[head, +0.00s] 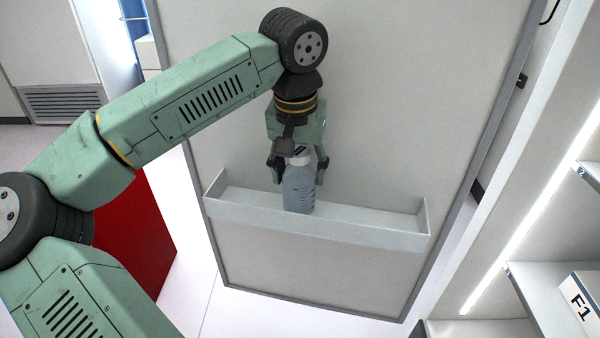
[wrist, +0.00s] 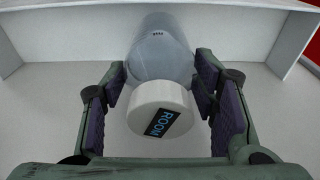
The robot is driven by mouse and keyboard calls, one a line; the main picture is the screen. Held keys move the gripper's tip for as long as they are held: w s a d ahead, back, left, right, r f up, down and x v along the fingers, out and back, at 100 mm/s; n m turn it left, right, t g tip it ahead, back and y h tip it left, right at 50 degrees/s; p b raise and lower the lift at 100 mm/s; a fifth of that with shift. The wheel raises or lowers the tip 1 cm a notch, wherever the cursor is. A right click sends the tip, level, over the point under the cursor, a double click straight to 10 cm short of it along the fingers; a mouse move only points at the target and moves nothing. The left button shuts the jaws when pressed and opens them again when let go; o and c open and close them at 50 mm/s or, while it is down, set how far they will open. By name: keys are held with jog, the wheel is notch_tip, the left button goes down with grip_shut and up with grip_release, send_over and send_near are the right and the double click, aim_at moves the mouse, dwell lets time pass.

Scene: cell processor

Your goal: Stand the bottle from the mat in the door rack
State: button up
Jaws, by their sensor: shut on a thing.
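The bottle (head: 299,192) is a translucent grey-blue one with a white cap, upright in the head view. Its lower part is inside the door rack (head: 370,232), behind the front wall, left of the rack's middle. Whether its base touches the rack floor is hidden. My gripper (head: 298,170) points down and is shut on the bottle near its top. In the wrist view, the bottle (wrist: 160,58) lies between the two fingers (wrist: 160,92), and its cap (wrist: 158,110) has a dark label reading "ROOM". The mat is not in view.
The rack is fixed low on a grey door panel (head: 400,100), with free room right of the bottle. A lit shelf unit (head: 545,285) with a box marked "F1" (head: 585,305) stands at the right. A red block (head: 135,230) is at the left behind my arm.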

jog(key=shift+w+f, duration=0.2)
jog(key=shift+f, duration=0.6)
jog(key=shift+d, duration=0.1)
jog(key=shift+f, duration=0.1)
jog(key=shift+f, duration=0.15)
jog(key=o, duration=1.5)
jog(key=r, duration=0.4)
jog(key=s+r, duration=0.1)
jog(key=r, duration=0.7)
jog(key=shift+s+a+r+p, duration=0.2)
jog(key=shift+s+r+p, duration=0.1)
jog(key=shift+s, duration=0.1)
jog(key=shift+f, duration=0.1)
